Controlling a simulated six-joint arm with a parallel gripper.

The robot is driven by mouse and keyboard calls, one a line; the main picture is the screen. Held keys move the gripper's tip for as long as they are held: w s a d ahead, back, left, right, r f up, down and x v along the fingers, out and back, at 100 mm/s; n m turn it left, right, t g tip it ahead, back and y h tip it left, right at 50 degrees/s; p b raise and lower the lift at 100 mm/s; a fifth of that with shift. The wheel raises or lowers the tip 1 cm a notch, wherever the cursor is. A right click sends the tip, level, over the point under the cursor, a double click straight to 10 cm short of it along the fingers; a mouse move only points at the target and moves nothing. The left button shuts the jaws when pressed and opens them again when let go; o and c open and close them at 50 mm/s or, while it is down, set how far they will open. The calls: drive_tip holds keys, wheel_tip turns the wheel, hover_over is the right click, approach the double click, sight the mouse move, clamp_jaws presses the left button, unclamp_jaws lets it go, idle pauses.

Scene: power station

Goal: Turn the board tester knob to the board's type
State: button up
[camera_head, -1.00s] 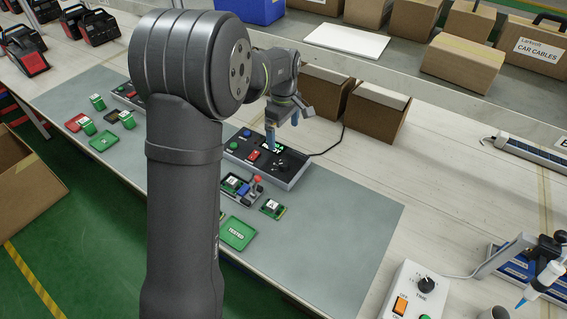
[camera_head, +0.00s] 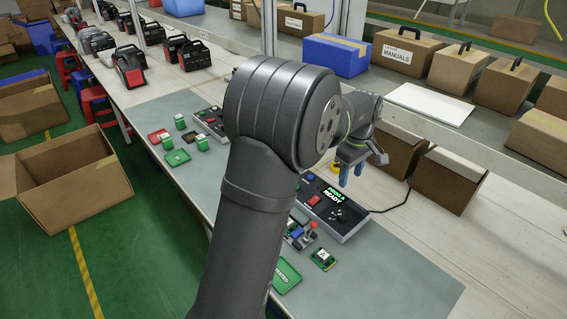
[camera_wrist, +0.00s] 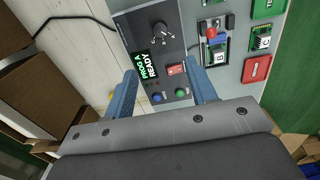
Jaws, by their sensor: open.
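The black board tester (camera_head: 352,228) lies on the grey mat. Its screen (camera_wrist: 146,67) shows green text reading PROG A and READY. Its dark knob (camera_head: 341,214) also shows in the wrist view (camera_wrist: 160,34), at the panel's far end; I cannot read its pointer setting. A green board (camera_head: 323,258) labelled A lies beside the tester. Another board (camera_wrist: 213,52) sits in the fixture with the red-topped lever (camera_head: 312,226).
A red switch (camera_wrist: 175,69) and blue and green buttons (camera_wrist: 181,93) share the panel. A green tray marked TESTED (camera_head: 286,276) lies at the mat's front. Brown boxes (camera_head: 441,186) stand behind the tester, with a black cable (camera_head: 400,205) nearby. The mat's right part is clear.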

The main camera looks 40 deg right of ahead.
sight(342, 214)
wheel_tip(342, 214, down, 17)
drive_tip(key=shift+r, duration=0.15)
idle(0.4)
drive_tip(key=c, duration=1)
